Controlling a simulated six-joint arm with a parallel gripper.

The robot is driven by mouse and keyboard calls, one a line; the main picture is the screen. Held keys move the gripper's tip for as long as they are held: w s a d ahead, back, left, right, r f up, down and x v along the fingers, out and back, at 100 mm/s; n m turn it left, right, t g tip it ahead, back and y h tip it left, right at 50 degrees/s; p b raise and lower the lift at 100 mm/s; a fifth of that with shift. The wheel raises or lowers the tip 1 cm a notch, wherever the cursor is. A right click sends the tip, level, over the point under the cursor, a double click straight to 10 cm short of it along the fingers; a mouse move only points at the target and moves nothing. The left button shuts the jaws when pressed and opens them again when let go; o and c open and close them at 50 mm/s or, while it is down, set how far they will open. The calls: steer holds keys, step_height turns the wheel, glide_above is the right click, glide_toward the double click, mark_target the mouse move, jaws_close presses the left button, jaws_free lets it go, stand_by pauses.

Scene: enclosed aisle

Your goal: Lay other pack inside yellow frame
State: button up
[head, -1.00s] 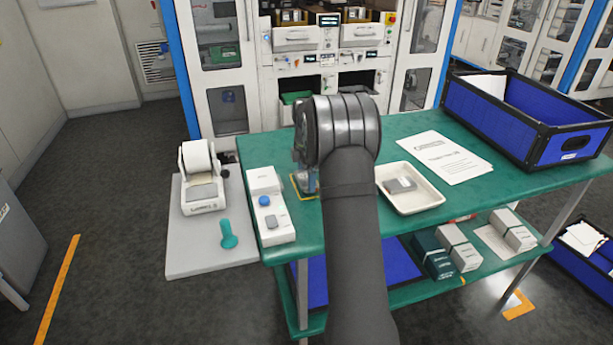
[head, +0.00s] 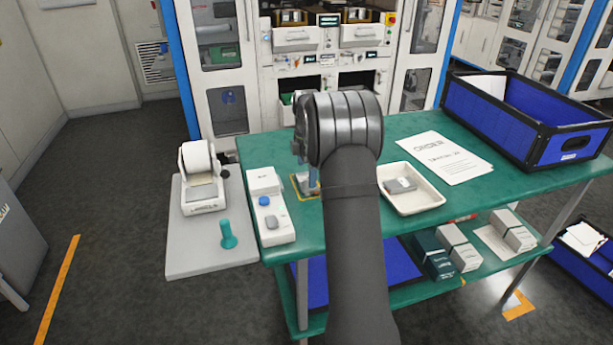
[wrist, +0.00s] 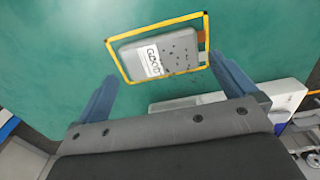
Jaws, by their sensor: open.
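A grey pack (wrist: 155,55) with a white label and dark specks lies flat inside the yellow frame (wrist: 122,74) on the green tabletop in the wrist view. My gripper (wrist: 162,70) is open, its two blue fingers apart on either side of the frame's near part, holding nothing. In the head view my arm hides most of the frame (head: 293,188), and only its left part shows. Another grey pack (head: 401,185) lies in a white tray (head: 424,207) right of my arm.
A white button box (head: 272,222) stands left of the frame. A paper sheet (head: 445,155) and a blue crate (head: 505,117) are on the right of the green table (head: 500,185). Several small boxes (head: 462,255) sit on the lower shelf. A label printer (head: 202,180) stands at the left.

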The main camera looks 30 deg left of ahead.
mark_target(307, 180)
step_height(307, 180, up, 9)
steer(key=shift+f, duration=0.15)
stand_by(0.4)
step_height(307, 180, down, 12)
steer(key=shift+f, duration=0.25)
steer(key=shift+r, duration=2.1)
